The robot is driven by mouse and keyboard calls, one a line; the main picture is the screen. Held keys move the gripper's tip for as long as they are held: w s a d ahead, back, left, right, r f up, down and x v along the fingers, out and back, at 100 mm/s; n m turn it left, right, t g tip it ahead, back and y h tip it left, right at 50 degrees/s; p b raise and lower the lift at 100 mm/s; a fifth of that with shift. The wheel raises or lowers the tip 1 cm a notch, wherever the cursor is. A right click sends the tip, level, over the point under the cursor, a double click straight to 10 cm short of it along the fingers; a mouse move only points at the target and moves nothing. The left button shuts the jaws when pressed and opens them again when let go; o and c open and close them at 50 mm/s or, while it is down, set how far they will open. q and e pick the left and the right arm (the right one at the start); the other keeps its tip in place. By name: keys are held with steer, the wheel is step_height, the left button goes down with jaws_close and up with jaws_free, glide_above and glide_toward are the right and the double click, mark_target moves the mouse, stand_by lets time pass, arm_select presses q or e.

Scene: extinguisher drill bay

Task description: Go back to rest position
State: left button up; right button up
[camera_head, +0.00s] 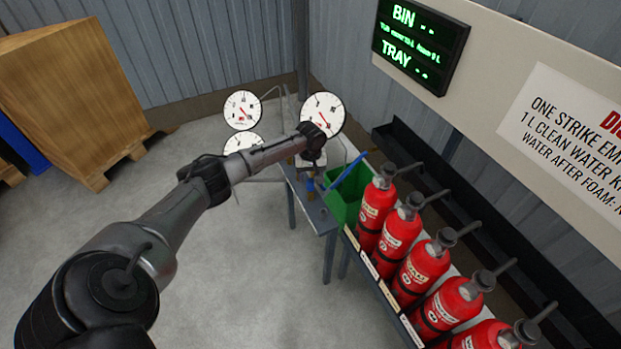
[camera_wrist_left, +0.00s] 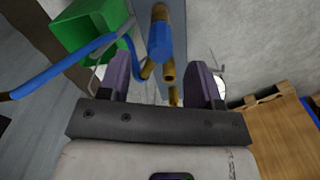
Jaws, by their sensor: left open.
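My left arm reaches in from the left of the head view, and its gripper (camera_head: 311,184) points down over the small grey table, largely hidden by the wrist. In the left wrist view the two purple-grey fingers (camera_wrist_left: 163,85) stand wide apart. Blue and brass pipe parts (camera_wrist_left: 158,42) show beyond and between the fingers in that view; I cannot tell whether they touch the fingers. I see nothing clamped between them. My right gripper is in neither view.
A green bin (camera_head: 344,205) and blue hose (camera_head: 343,172) are right of the gripper. Several red extinguishers (camera_head: 398,237) stand in a row at right. White round gauges (camera_head: 322,115) are behind the wrist. A wooden crate (camera_head: 75,85) stands at far left. Floor (camera_head: 255,285) below the arm is clear.

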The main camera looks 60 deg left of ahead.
arm_select(q)
step_height(320, 180, up, 9)
steer(key=p, duration=0.2)
steer(key=shift+f+p, duration=0.15)
steer(key=shift+p, duration=0.2)
